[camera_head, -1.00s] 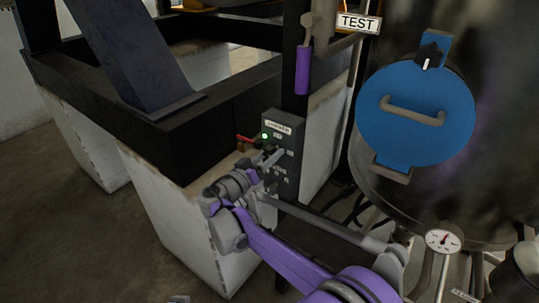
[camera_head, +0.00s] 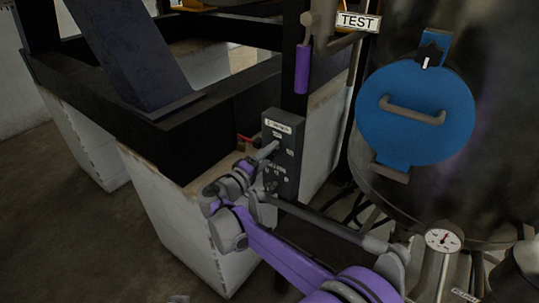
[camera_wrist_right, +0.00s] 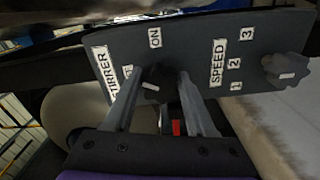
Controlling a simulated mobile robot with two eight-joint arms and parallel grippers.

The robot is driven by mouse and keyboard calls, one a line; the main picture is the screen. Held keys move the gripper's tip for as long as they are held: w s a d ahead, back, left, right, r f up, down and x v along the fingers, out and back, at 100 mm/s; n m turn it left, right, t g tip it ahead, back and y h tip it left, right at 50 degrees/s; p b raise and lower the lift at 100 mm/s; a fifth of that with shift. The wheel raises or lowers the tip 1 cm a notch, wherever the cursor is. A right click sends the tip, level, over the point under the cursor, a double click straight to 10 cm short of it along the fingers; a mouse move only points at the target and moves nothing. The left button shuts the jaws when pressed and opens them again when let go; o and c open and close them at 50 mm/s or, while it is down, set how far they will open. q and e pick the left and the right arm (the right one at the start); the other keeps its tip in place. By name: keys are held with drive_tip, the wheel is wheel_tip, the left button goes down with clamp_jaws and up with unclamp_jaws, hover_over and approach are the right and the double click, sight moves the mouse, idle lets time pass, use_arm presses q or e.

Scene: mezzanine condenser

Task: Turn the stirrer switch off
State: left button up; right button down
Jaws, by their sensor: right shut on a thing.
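The stirrer switch is a black knob (camera_wrist_right: 157,79) with a white pointer mark on a dark grey control box (camera_head: 285,128). My right gripper (camera_head: 270,150) is at the box front; in the right wrist view its fingers (camera_wrist_right: 157,92) are shut on the knob. The pointer mark lies at the knob's lower left, away from the ON label (camera_wrist_right: 155,38). A second label beside the left finger is partly hidden. The STIRRER label (camera_wrist_right: 103,67) stands left of the knob. No green light shows on the box. My left gripper is not in view.
A similar speed knob (camera_wrist_right: 285,68) sits on the same panel, beside labels 1, 2 and 3. A large tank with a round blue hatch (camera_head: 415,112) and a gauge (camera_head: 443,240) stand right. A dark steel frame on pale blocks (camera_head: 175,195) is left.

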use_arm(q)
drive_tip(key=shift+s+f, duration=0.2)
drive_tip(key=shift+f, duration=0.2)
use_arm(e)
drive_tip(key=n, duration=0.5)
drive_tip(key=shift+n, duration=0.4)
drive_tip(key=shift+c, duration=1.2)
unclamp_jaws()
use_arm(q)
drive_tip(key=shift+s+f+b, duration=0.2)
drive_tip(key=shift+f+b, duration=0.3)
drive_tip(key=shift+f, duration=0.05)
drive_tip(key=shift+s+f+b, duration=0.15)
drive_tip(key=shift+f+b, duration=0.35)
use_arm(e)
drive_tip(key=v, duration=1.1)
drive_tip(key=shift+d, duration=0.2)
